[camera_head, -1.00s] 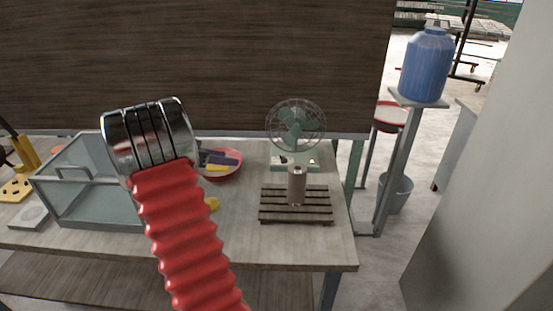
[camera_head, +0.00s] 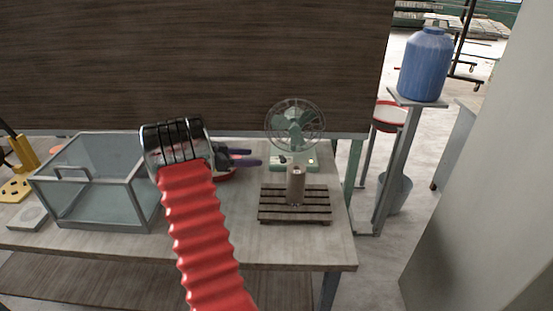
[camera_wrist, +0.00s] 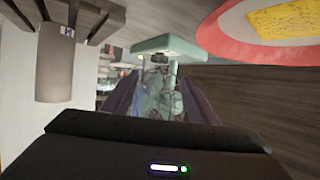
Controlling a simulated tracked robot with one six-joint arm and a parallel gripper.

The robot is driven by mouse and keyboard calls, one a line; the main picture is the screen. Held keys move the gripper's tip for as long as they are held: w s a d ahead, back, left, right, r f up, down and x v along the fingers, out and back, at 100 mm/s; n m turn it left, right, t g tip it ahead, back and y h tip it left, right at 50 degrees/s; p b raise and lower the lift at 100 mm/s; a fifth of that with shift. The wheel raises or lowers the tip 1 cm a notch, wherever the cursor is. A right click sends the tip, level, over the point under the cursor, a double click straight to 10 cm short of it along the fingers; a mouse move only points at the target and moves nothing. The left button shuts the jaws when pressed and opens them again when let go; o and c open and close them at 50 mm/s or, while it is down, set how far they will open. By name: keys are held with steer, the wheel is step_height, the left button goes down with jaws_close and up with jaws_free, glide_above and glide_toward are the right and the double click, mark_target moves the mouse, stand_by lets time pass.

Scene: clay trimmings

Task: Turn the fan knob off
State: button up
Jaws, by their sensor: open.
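The green fan (camera_head: 295,125) stands at the back right of the workbench, with its wire cage above a pale green base (camera_head: 306,164). A small dark knob (camera_head: 283,160) shows on the front of the base. My gripper (camera_head: 256,157) is open and empty, its two purple fingers pointing right towards the base, left of the knob and apart from it. In the wrist view the fan base (camera_wrist: 168,46) appears upside down, beyond and between the purple fingers of my gripper (camera_wrist: 162,78). The knob is too small and dark to make out clearly there.
A brown cylinder (camera_head: 296,185) stands on a slatted wooden rack (camera_head: 275,212) in front of the fan. A red dish with a yellow sponge (camera_wrist: 285,20) is near my gripper. A glass box (camera_head: 95,200) stands to the left. A dark board (camera_head: 200,60) rises behind.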

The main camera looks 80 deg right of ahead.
mark_target(281, 158)
steer(key=x, duration=1.2)
steer(key=shift+s+d+f, duration=0.15)
steer(key=shift+s+f, duration=0.05)
steer(key=shift+s, duration=0.05)
